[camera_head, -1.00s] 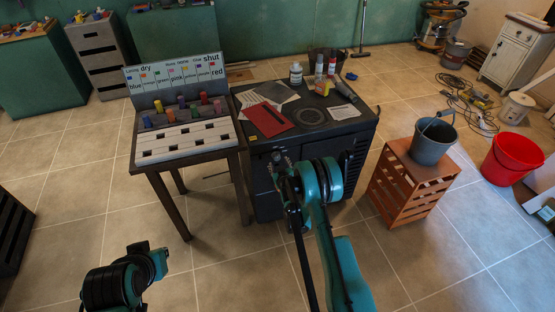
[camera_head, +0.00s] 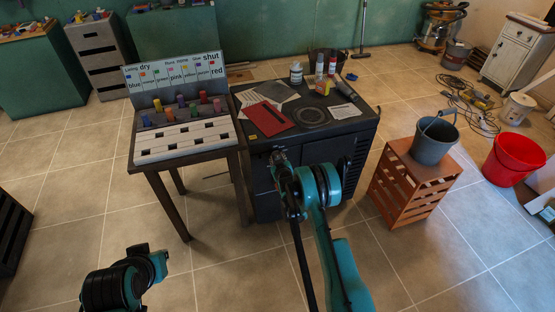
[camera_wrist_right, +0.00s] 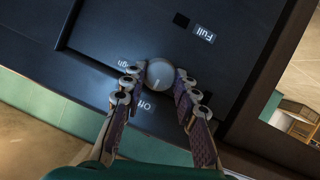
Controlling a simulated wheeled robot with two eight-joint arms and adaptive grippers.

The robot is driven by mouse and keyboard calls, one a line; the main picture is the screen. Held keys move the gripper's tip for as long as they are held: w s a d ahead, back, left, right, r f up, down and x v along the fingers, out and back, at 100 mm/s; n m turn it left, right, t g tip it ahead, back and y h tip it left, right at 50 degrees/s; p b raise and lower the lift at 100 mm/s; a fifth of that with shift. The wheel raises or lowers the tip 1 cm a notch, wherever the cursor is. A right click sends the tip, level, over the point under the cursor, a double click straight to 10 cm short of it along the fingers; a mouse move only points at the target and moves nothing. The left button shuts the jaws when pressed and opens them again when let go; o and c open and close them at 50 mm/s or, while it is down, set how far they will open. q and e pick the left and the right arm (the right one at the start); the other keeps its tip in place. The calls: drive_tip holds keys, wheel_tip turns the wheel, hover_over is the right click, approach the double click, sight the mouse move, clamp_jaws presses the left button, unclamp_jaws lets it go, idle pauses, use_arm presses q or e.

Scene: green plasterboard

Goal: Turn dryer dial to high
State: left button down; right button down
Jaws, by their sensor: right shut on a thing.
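The dryer (camera_head: 270,187) is the dark cabinet at the middle of the head view, with its front facing me. In the right wrist view its dial (camera_wrist_right: 160,74) is a round grey knob with a light pointer line, on the dark front panel (camera_wrist_right: 100,50). Labels around it read "Off" (camera_wrist_right: 146,105), "Full" (camera_wrist_right: 203,34) and a partly hidden one ending in "gh" (camera_wrist_right: 126,66). My right gripper (camera_wrist_right: 154,84) is shut on the dial, a finger on each side. In the head view my right gripper (camera_head: 279,157) is at the dryer's upper front. My left gripper is not clearly visible.

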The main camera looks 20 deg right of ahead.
drive_tip(key=m+y, duration=0.1)
drive_tip(key=m, duration=0.1)
drive_tip(key=shift+d+m+y, duration=0.25)
drive_tip(key=shift+m+y, duration=0.05)
drive_tip(key=shift+y, duration=0.1)
drive_tip(key=m+y, duration=0.2)
drive_tip(key=m, duration=0.1)
drive_tip(key=shift+d, duration=0.2)
drive_tip(key=m+y, duration=0.2)
drive_tip(key=m, duration=0.1)
drive_tip(key=shift+d+f, duration=0.1)
drive_tip(key=shift+m+t+y, duration=0.5)
drive_tip(key=shift+m+y, duration=0.3)
drive_tip(key=shift+m, duration=0.4)
drive_tip(key=c, duration=1.2)
unclamp_jaws()
drive_tip(key=shift+o, duration=0.2)
